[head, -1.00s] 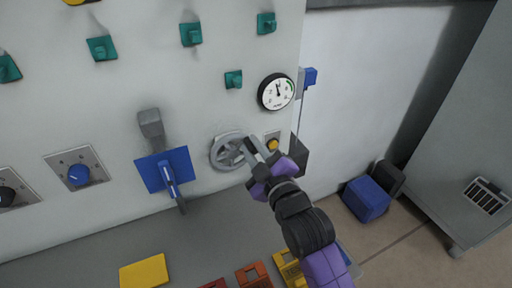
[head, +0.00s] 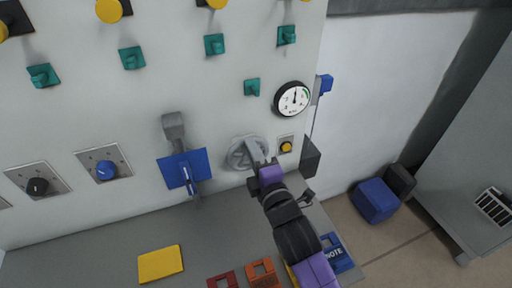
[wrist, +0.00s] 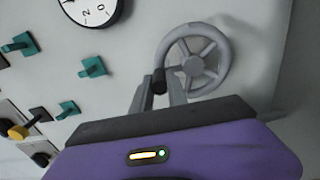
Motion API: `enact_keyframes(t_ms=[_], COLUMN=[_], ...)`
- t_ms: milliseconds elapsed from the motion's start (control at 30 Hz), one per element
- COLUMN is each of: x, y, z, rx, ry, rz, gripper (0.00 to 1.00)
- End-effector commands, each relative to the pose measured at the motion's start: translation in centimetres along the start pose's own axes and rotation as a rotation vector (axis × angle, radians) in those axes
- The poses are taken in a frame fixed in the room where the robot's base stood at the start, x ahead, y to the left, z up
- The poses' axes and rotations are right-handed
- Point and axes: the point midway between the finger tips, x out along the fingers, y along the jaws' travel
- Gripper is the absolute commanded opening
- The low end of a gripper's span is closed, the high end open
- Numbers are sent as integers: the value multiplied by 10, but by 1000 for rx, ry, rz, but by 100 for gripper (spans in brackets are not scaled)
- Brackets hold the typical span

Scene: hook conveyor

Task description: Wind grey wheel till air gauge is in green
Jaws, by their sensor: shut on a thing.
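The grey wheel (head: 236,154) is mounted on the white panel, with my gripper (head: 253,151) over its right part. In the wrist view, the wheel (wrist: 221,58) shows its rim and spokes, and a dark handle (wrist: 158,82) stands out at its left lower side. My gripper (wrist: 160,88) is shut on this handle, between its two grey fingers. The round air gauge (head: 292,98) is above and right of the wheel. Its needle points roughly straight up, and a green arc is at its upper right; the needle looks short of the green.
A yellow button (head: 286,147) and a dark box (head: 310,157) are just right of the wheel. A blue plate with a lever (head: 186,171) is to its left. Teal knobs (head: 252,87) are above. Below, a grey ledge holds a yellow block (head: 160,264) and coloured parts.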

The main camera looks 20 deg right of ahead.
Motion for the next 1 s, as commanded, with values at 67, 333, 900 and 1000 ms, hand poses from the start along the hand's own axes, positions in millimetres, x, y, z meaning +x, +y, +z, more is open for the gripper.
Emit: enact_keyframes(t_ms=[67, 333, 900, 1000], x=[0, 0, 0, 0], y=[0, -1, -1, -1], z=[-2, -4, -3, -3], rx=[-22, -53, -52, -52], ry=[1, 1, 1, 1], rz=[-2, -1, -1, 0], gripper=[0, 0, 41, 41])
